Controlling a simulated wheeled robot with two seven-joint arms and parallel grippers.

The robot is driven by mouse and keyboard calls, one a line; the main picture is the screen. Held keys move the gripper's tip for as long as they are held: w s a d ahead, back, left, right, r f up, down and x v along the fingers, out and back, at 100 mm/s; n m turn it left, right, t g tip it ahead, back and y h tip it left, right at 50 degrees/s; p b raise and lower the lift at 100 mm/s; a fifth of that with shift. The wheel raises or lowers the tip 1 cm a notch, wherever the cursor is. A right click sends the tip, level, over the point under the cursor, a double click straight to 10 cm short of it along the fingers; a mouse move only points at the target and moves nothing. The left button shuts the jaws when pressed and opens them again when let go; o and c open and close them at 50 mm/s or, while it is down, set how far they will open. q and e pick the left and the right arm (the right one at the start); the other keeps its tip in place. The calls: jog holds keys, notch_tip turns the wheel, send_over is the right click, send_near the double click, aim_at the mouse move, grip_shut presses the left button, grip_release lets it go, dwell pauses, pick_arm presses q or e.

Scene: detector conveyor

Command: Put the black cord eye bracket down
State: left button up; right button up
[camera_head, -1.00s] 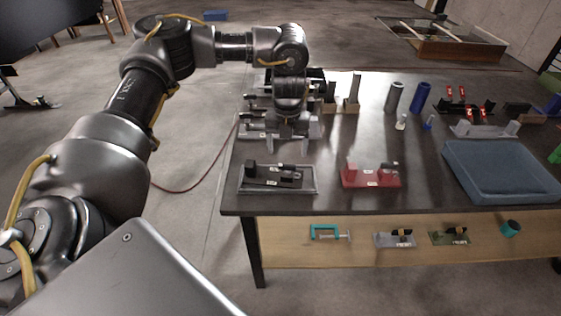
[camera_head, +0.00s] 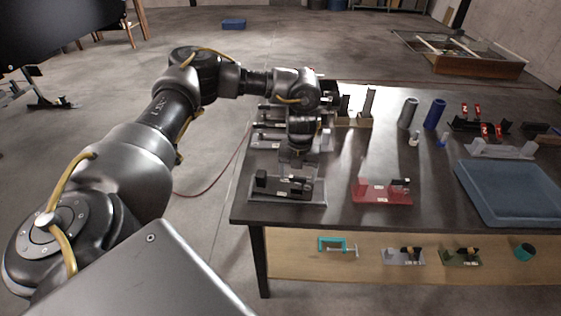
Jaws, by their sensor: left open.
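A black bracket (camera_head: 281,185) lies on a flat grey tray (camera_head: 288,201) at the near left of the dark table; I take it for the cord eye bracket, though its details are too small to be sure. My left gripper (camera_head: 299,164) points down over the back part of this tray. Its fingers are open, close above the black parts, and I cannot tell whether they touch anything. The gripper covers part of the tray's back edge. My right gripper is not in view.
A red bracket (camera_head: 382,191) stands right of the tray, with bare tabletop between. More fixtures (camera_head: 272,138) stand behind my gripper. A blue bin (camera_head: 510,192) is at the right. A lower shelf (camera_head: 300,262) holds a teal clamp (camera_head: 337,246) and small parts.

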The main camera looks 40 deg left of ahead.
aim_at(298, 181)
pick_arm(q)
jog(key=shift+f+p, duration=0.3)
jog(key=shift+f, duration=1.5)
jog(key=c, duration=1.5)
jog(key=shift+w+r, duration=0.1)
